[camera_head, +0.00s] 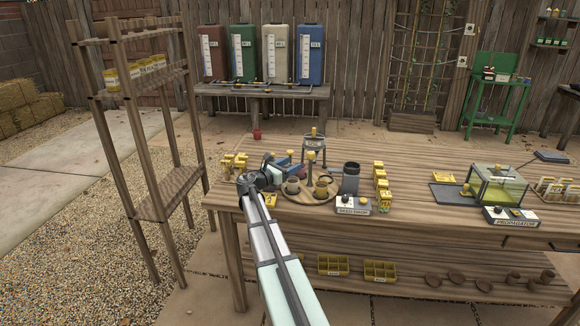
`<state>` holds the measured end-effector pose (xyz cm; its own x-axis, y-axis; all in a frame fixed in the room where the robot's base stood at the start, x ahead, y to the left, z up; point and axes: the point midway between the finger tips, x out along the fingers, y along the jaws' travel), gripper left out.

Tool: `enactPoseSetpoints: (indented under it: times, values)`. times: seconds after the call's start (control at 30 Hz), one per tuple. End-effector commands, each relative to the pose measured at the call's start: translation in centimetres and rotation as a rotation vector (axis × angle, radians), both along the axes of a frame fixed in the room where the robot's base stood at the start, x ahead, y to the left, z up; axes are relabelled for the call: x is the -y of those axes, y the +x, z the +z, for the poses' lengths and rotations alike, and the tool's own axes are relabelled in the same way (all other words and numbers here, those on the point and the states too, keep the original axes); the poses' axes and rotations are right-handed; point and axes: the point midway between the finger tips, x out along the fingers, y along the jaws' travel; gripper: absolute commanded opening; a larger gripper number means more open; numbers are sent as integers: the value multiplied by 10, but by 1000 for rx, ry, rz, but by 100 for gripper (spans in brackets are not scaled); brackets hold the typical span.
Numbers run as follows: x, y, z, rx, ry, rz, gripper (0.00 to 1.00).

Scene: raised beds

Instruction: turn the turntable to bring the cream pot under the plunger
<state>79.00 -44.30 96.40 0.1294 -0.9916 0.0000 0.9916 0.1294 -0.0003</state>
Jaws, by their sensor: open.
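The round wooden turntable (306,199) lies on the bench. A cream-beige pot (292,186) stands on its left part, and an orange-yellow pot (320,191) stands to the right of it. A small metal stand with a yellow top (314,142) rises behind the turntable; which part is the plunger is too small to tell. A yellow-tipped upright (311,157) shows in front of that stand. My gripper (287,165) is open at the turntable's back left, behind the cream pot. Its fingertips are small and partly hidden, and I cannot tell whether they touch anything.
A dark canister (350,179) stands behind the seed drop box (353,206), right of the turntable. Yellow packets (381,188) line up beside it. Small yellow items (234,162) sit at the bench's left end. A propagator (498,187) is farther right, with bare bench between.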

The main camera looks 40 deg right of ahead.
Motion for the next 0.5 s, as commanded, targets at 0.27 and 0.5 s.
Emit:
enactPoseSetpoints:
  times: [0.27, 0.5]
  values:
    - [25, -16, 0, 0, 0, -34, 62]
    - [59, -70, 1, -2, -1, -97, 62]
